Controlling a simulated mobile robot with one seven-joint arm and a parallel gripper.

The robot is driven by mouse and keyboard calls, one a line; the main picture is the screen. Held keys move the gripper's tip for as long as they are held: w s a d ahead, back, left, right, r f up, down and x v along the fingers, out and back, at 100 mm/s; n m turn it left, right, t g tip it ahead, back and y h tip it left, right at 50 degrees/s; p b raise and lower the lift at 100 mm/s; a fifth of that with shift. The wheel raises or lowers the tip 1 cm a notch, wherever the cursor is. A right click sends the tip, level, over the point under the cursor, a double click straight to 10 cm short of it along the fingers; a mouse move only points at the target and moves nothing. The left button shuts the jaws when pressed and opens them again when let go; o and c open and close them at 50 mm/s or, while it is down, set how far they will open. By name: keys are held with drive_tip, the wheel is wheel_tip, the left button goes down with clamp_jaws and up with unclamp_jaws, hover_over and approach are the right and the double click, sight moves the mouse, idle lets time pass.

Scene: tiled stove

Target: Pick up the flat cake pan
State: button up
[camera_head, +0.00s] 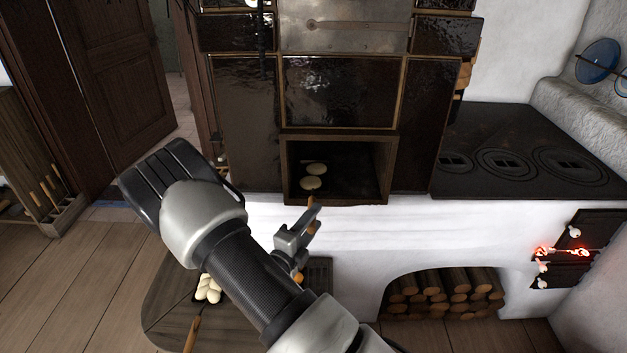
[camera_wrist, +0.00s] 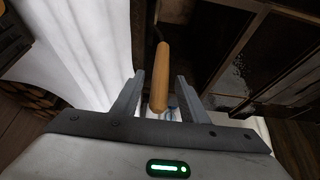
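The flat cake pan seems to be the dark pan in the open niche of the tiled stove; its wooden handle (camera_head: 312,202) sticks out at the front. Two pale round buns (camera_head: 312,183) lie in the niche, apparently on the pan, whose dark rim I cannot make out against the dark niche. My gripper (camera_head: 298,233) is at the handle, in front of the niche. In the wrist view the wooden handle (camera_wrist: 160,80) stands between the two fingers (camera_wrist: 156,97), with a gap on each side. The gripper is open and holds nothing.
The niche frame (camera_head: 285,170) closes around the pan on its sides and top. A black cooktop (camera_head: 510,145) lies to the right, with glowing fire doors (camera_head: 568,250) below. Firewood (camera_head: 440,293) fills the arch. A wooden surface (camera_head: 165,310) at lower left bears a pale braided loaf (camera_head: 208,288).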

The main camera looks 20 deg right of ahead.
drive_tip(key=shift+x, duration=1.55)
drive_tip(key=shift+w+a, duration=0.1)
clamp_jaws()
